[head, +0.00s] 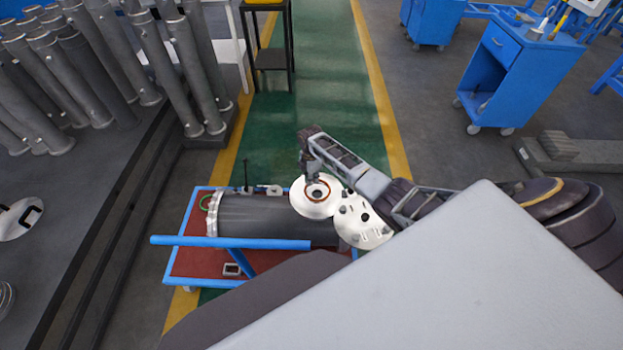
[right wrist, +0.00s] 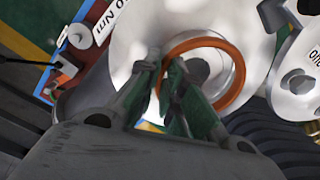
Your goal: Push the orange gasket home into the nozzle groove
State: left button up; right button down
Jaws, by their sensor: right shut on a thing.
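The orange gasket (head: 328,191) is a thin ring at the white nozzle flange (head: 307,210), around its dark central bore. In the right wrist view the gasket (right wrist: 238,75) lies in front of the flange face (right wrist: 130,38), circling the bore. I cannot tell how deep it sits in the groove. My right gripper (head: 312,181) is at the gasket's upper left edge in the head view. In the right wrist view its fingers (right wrist: 162,68) are shut on the ring's left side and hide part of it. My left gripper is not in view.
The grey cylindrical shell (head: 265,217) lies on a blue cart with a red deck (head: 190,262). A second white disc (head: 365,228) with holes sits right of the nozzle. A blue rail (head: 230,242) runs along the near side. Grey tubes (head: 100,60) stand at the left.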

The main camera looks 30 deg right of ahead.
jog(key=shift+f+b, duration=0.35)
jog(key=shift+f, duration=0.1)
jog(key=shift+f+b, duration=0.55)
jog(key=shift+f, duration=0.2)
dwell(0.5)
jog(key=c, duration=1.5)
grip_release()
jog(key=shift+s, duration=0.1)
jog(key=shift+w+r, duration=0.15)
jog(key=shift+r, duration=2.9)
jog(key=shift+w+r, duration=0.15)
jog(key=shift+r, duration=2.85)
